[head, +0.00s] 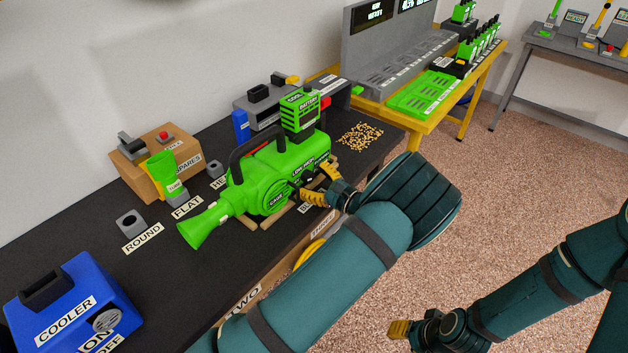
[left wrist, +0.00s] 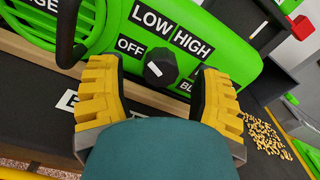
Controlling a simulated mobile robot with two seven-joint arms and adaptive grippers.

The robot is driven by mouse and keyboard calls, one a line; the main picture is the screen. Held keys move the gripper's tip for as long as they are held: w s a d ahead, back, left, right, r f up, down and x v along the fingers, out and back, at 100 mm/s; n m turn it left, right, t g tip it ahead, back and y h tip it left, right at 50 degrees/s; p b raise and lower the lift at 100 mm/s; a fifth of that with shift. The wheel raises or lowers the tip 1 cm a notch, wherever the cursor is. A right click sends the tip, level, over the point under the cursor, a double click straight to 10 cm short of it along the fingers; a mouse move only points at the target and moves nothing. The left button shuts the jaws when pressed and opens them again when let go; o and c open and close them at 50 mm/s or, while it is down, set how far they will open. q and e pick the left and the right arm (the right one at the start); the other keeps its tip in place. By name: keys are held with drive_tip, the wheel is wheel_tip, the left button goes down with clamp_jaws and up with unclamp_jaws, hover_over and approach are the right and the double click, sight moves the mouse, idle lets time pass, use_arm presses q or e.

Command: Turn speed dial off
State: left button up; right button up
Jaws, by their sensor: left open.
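A green blower (head: 262,180) lies on the black bench. Its black speed dial (left wrist: 161,68) has a white mark and sits beside OFF, LOW and HIGH labels; I cannot tell surely which label the mark points to. My left gripper (head: 317,186) is at the blower's front side and hides the dial in the head view. In the left wrist view its yellow fingers (left wrist: 158,84) are open, one on each side of the dial, with visible gaps. My right gripper (head: 408,329) hangs over the floor at the lower right, apart from the blower; its finger opening is unclear.
A green battery block (head: 300,110) stands on the blower. A blue cooler box (head: 72,303), a cardboard spares box (head: 150,180) and loose yellow-brown pellets (head: 360,135) are on the bench (head: 75,240). A yellow table (head: 425,125) stands beyond. Open floor lies right.

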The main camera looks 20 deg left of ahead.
use_arm(q)
drive_tip(key=v, duration=1.2)
drive_tip(key=w+a+m, duration=0.1)
drive_tip(key=a+m, duration=0.1)
drive_tip(key=a, duration=0.2)
drive_tip(key=w+a+m+p, duration=0.1)
drive_tip(key=a+m, duration=0.1)
drive_tip(key=a, duration=0.1)
drive_tip(key=w+a+m+p, duration=0.1)
drive_tip(key=w+a+m, duration=0.1)
drive_tip(key=a, duration=0.2)
drive_tip(key=shift+a, duration=0.35)
clamp_jaws()
